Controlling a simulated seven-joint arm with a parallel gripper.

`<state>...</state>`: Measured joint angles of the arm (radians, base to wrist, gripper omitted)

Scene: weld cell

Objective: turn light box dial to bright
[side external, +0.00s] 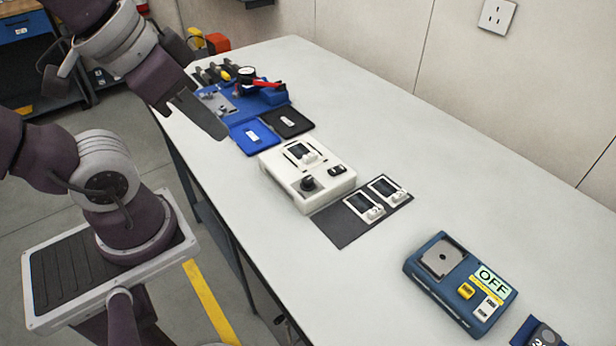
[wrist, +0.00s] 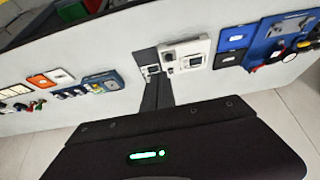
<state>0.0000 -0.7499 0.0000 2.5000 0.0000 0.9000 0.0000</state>
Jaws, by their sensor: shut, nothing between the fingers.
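In the wrist view the shut fingers (wrist: 158,94) point toward the bench near the box.
A dark mat (side external: 341,236) with two white-framed items lies right of the box. A blue device (side external: 436,290) marked OFF stands further right. Blue and black trays (side external: 239,138) and a blue tool holder (side external: 270,97) lie behind.

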